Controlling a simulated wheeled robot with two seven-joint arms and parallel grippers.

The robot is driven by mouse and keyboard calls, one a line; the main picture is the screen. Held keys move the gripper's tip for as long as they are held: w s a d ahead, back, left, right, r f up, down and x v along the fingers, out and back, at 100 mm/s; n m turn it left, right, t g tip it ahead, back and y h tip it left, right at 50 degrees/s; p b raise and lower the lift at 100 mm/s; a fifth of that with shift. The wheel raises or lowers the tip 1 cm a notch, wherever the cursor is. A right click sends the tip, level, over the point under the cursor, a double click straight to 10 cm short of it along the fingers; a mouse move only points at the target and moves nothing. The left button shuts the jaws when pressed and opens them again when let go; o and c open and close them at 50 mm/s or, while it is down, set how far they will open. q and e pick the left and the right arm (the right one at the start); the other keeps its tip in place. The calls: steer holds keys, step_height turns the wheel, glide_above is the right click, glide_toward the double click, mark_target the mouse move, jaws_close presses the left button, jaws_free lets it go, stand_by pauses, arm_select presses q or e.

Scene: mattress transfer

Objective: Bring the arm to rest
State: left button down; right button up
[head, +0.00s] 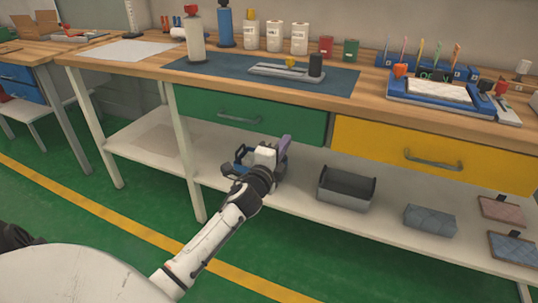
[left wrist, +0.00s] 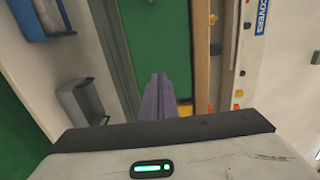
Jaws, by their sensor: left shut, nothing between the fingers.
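My left arm (head: 215,238) comes in from the lower left and reaches toward the workbench. Its left gripper (head: 285,143) is in front of the green drawer (head: 240,117), near its lower right part. In the left wrist view the purple fingers (left wrist: 158,92) are together with nothing between them. I cannot tell whether the fingertips touch the drawer front. My right gripper is in neither view.
The wooden bench top (head: 130,62) holds bottles, a dark mat (head: 215,70) and a blue tray (head: 398,92). A yellow drawer (head: 370,145) is to the right. The lower shelf (head: 300,207) carries a grey bin (head: 346,193) and a grey-blue padded block (head: 430,219). Green floor is open in front.

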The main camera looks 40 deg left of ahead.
arm_select(q)
steer(key=v, duration=0.7)
steer(key=shift+p, duration=0.3)
